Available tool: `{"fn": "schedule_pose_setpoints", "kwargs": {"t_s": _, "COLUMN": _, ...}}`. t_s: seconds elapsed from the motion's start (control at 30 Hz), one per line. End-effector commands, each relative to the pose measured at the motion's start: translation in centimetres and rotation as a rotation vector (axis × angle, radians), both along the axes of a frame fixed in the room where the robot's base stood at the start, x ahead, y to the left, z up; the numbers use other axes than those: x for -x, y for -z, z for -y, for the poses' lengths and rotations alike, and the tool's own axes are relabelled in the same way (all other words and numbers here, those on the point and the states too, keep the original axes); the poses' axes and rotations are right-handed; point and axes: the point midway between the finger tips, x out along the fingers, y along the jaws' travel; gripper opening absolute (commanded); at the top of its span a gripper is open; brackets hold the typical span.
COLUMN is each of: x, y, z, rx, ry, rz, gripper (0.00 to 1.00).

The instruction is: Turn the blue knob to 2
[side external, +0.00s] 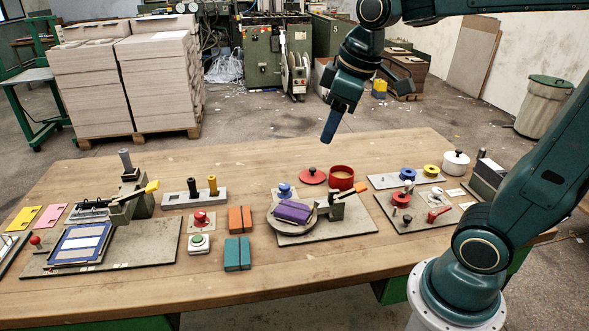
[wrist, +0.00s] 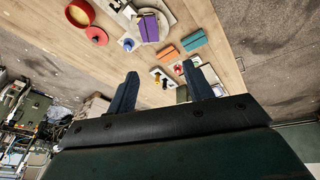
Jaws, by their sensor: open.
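The blue knob (side external: 285,190) sits on a small pale plate on the table, just behind the turntable with the purple block. It also shows in the wrist view (wrist: 128,44), near the red lid. The marks around it are too small to read, so its setting cannot be told. My gripper (side external: 331,128) hangs high above the back part of the table, well apart from the knob. In the wrist view its two fingers (wrist: 162,74) are spread with nothing between them.
A purple block (side external: 292,212) lies on the turntable close in front of the knob. A red pot (side external: 341,177) and red lid (side external: 312,176) stand to the right. A grey block with posts (side external: 195,198) is to the left. Another blue round piece (side external: 408,173) is farther right.

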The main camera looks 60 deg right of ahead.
Motion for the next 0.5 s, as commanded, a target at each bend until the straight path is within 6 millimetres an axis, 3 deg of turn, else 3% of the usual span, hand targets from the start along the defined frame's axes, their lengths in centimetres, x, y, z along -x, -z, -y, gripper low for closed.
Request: {"fn": "schedule_pose_setpoints", "kwargs": {"t_s": 0.5, "x": -10.6, "y": 3.4, "z": 4.9, "rx": 0.072, "ry": -0.263, "rz": -0.153, "gripper": 0.51}}
